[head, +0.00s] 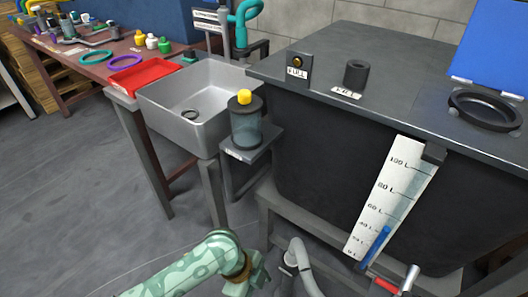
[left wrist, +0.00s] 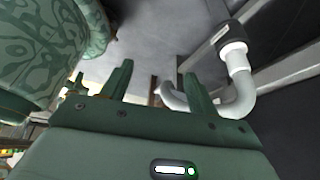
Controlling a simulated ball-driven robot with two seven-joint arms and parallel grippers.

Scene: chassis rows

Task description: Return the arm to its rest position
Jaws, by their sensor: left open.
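My left arm (head: 190,268), in green camouflage pattern, comes in low at the bottom of the head view. It bends down at its wrist, left of a grey bent pipe (head: 303,266) below the big dark tank. In the left wrist view my left gripper (left wrist: 157,80) has its two green fingers apart, with nothing between them. The grey pipe (left wrist: 238,88) shows just beyond and to the right of the fingers; I cannot tell the exact gap. My right gripper is in neither view.
The dark tank (head: 330,150) with a level scale (head: 392,195) fills the right. A grey sink (head: 200,100) and a yellow-capped jar (head: 246,125) on a small shelf stand left of it. A red-brown workbench (head: 90,65) is at upper left. The floor (head: 70,200) at left is clear.

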